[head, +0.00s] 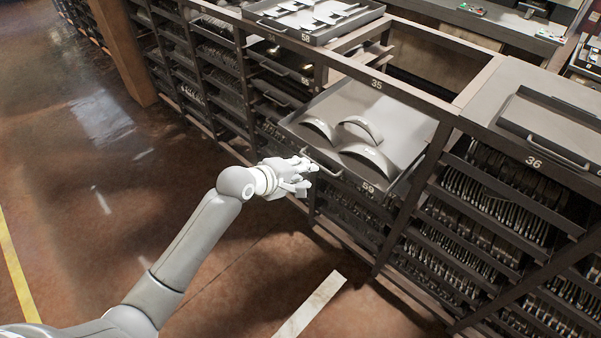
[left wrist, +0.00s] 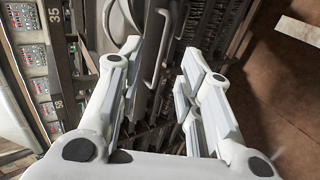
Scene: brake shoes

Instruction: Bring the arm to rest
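My left arm reaches in from the lower left in the head view. Its left gripper (head: 306,174) is beside the front handle (head: 322,168) of a pulled-out grey tray (head: 408,128) marked 59. In the left wrist view the fingers of the left gripper (left wrist: 161,58) stand apart, with nothing held between them. A curved handle (left wrist: 158,48) shows near the left fingertip; I cannot tell whether they touch. Several curved brake shoes (head: 366,158) lie on the tray. My right gripper is not in view.
Metal shelving with several trays of brake shoes (head: 495,205) runs along the right. Another tray (head: 318,18) sits on top at the back. A wooden post (head: 125,50) stands at the upper left. The brown floor (head: 90,170) at left is clear.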

